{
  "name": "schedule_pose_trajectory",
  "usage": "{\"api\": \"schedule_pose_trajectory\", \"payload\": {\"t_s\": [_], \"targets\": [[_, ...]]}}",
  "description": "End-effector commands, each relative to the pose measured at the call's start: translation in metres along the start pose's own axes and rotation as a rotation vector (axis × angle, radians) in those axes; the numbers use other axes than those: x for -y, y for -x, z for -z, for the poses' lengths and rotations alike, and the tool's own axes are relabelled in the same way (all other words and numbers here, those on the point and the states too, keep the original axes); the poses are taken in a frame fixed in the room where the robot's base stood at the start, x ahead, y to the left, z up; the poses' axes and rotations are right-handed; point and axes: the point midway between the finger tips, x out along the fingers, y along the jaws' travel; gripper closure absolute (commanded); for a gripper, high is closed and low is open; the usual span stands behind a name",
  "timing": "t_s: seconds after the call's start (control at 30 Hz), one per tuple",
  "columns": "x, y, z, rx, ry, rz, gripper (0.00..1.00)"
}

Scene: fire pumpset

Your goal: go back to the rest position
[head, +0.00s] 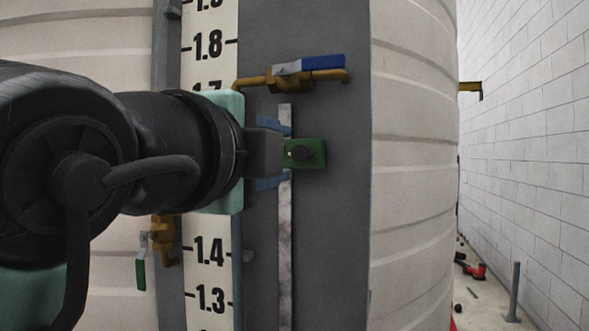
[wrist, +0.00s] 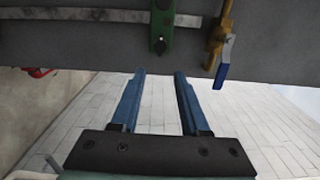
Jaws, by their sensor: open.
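My gripper (head: 287,152) reaches in from the left in the head view, in front of the grey panel (head: 335,230). Its two blue fingers stand apart, one above the other. A green block with a dark knob (head: 313,153) shows just right of the fingers. In the wrist view my gripper (wrist: 160,73) is open, with nothing between the fingers. The green block (wrist: 161,30) lies beyond the fingertips there, apart from them in that picture. My arm hides part of the white scale and the panel's left side.
A brass valve with a blue lever (head: 323,62) sits above my gripper; it also shows in the wrist view (wrist: 222,62). A green-handled valve (head: 141,274) is lower left. A pale vertical strip (head: 285,250) runs down the panel. Ribbed tank (head: 415,160) and block wall (head: 530,150) stand right.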

Motion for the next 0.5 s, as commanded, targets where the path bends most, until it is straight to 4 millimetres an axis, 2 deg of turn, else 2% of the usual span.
{"api": "schedule_pose_trajectory", "payload": {"t_s": [0.1,0.2,0.5], "targets": [[-0.001,0.013,0.000,0.001,-0.002,0.001,0.55],[0.000,0.017,0.000,0.000,-0.002,0.001,0.55],[0.001,0.018,0.000,-0.001,-0.001,0.000,0.55]]}}
